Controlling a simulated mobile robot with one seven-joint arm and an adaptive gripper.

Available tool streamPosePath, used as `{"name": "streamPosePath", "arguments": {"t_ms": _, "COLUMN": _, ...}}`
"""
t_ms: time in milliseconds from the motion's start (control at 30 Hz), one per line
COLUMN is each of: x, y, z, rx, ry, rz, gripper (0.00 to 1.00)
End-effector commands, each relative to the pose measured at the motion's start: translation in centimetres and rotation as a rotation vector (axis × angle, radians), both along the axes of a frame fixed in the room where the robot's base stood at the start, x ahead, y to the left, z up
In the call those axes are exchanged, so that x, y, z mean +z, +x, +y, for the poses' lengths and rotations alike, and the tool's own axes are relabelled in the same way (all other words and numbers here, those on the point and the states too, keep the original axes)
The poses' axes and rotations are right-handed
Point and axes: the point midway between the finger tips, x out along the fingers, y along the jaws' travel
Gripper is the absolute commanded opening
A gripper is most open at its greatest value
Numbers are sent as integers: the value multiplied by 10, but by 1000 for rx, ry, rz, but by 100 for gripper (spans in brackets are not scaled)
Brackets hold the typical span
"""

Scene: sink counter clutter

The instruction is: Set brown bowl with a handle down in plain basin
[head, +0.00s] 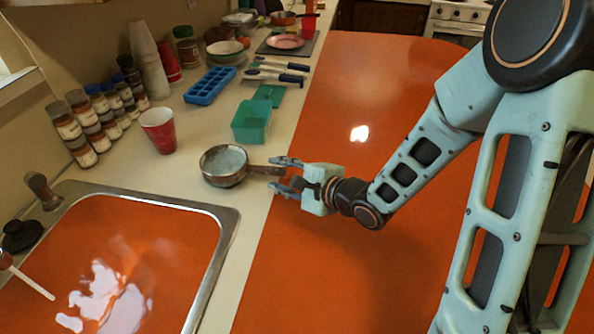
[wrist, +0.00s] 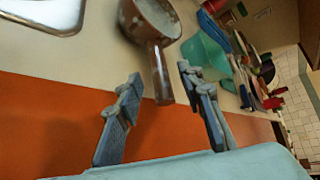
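The brown bowl with a handle (head: 224,166) stands upright on the counter, its handle pointing right toward my gripper. It also shows at the top of the wrist view (wrist: 150,22), with the handle reaching down toward the space between the fingers. My gripper (head: 284,175) is open, its two fingers apart near the handle's end; in the wrist view nothing is clamped between the fingertips (wrist: 160,85). The plain basin (head: 228,220) is at the lower left, with a metal rim and an orange, shiny interior. Its rim corner also shows in the wrist view (wrist: 75,30).
A teal container (head: 252,122) stands behind the bowl, with a blue ice tray (head: 209,86) farther back. A red cup (head: 158,130) and several jars (head: 75,135) stand at the left. A faucet (head: 42,190) is at the basin's back edge. Counter between bowl and basin is clear.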

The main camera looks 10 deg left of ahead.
Motion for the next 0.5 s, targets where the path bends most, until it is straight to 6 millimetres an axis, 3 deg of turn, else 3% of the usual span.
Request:
{"name": "streamPosePath", "arguments": {"t_ms": 33, "x": 10, "y": -5, "z": -8, "rx": -3, "ry": 1, "rz": 4, "gripper": 35}}
{"name": "streamPosePath", "arguments": {"t_ms": 267, "x": 25, "y": -28, "z": -35, "rx": -2, "ry": 2, "rz": 4, "gripper": 35}}
{"name": "streamPosePath", "arguments": {"t_ms": 500, "x": 28, "y": -31, "z": -40, "rx": 3, "ry": 4, "rz": 5, "gripper": 35}}
